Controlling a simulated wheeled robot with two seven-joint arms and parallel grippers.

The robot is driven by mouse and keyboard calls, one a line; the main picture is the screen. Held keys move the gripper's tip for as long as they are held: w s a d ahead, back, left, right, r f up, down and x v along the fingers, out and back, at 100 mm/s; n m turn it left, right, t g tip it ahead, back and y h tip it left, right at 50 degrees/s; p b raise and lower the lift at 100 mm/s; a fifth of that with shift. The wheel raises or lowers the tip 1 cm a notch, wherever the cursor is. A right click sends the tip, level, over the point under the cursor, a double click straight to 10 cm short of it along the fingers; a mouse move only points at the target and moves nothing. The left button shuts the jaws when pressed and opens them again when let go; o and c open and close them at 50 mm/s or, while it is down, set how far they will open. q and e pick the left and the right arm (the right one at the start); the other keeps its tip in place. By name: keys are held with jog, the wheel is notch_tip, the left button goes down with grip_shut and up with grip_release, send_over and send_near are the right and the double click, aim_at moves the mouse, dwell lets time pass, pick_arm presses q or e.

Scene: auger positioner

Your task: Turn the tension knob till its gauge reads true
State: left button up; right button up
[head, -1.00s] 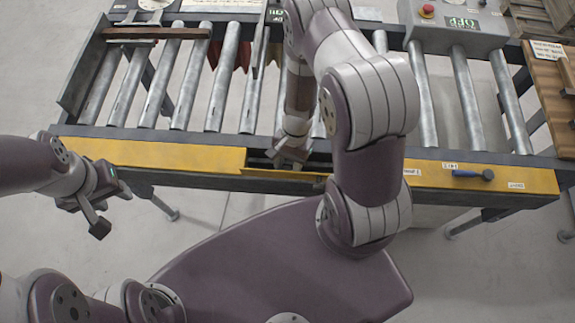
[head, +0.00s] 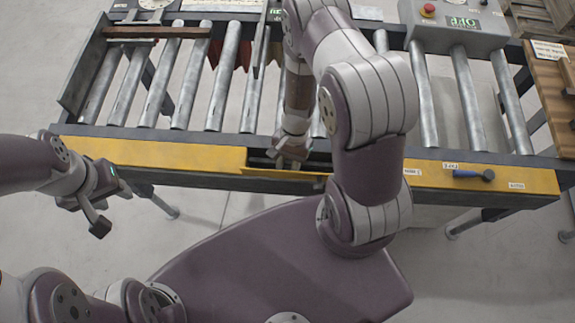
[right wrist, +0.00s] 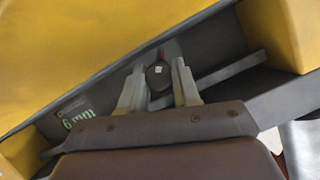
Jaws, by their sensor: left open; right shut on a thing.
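A dark round knob (right wrist: 158,72) with a small white mark sits in a recess of the yellow front rail. My right gripper (right wrist: 158,86) is shut on the knob, one finger on each side. In the head view my right gripper (head: 285,162) reaches down into the gap in the yellow rail, and the knob is hidden there. Green characters on a dark strip (right wrist: 78,120), perhaps the gauge, show left of the gripper in the right wrist view. They are tilted and too small to read surely. My left gripper (head: 84,214) is open and empty, left of the conveyor front.
The roller conveyor's yellow rail (head: 150,154) crosses the view. A blue-handled lever (head: 472,174) lies on its right part. A grey box (head: 455,25) with a red button and an OFF sign stands at the back right.

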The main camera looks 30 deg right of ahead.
jog(key=n+h, duration=0.1)
jog(key=n, duration=0.4)
jog(key=shift+w+a+g+h, duration=0.1)
jog(key=shift+g+h, duration=0.3)
jog(key=n+h, duration=0.1)
jog(key=n, duration=0.3)
jog(key=shift+a+n+h, duration=0.15)
jog(key=shift+n+h, duration=0.25)
jog(key=o, duration=0.8)
jog(key=shift+c, duration=0.2)
